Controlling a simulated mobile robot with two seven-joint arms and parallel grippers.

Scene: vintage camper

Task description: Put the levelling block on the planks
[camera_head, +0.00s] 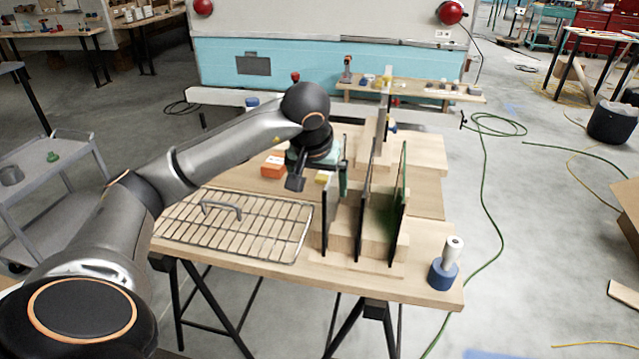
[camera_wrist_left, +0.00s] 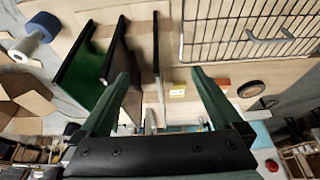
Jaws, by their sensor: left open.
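An orange block with a pale label (camera_head: 273,168), which may be the levelling block, lies on the workbench behind the wire rack. It shows partly in the left wrist view (camera_wrist_left: 223,84), beside the right-hand finger. Flat pale wooden planks (camera_head: 425,152) lie at the back right of the bench, behind the upright panels. My left gripper (camera_head: 320,181) is open, its green fingers pointing down near the leftmost panel. In the left wrist view its fingers (camera_wrist_left: 162,92) are spread, with a small yellow piece (camera_wrist_left: 178,90) in view between them. I cannot tell its height above the bench.
Dark-edged upright panels (camera_head: 362,212) stand in a wooden holder close to my gripper. A wire rack (camera_head: 240,228) covers the bench's left front. A blue-and-white roll (camera_head: 443,265) stands at the front right corner. A narrow shelf with small items (camera_head: 420,92) is behind.

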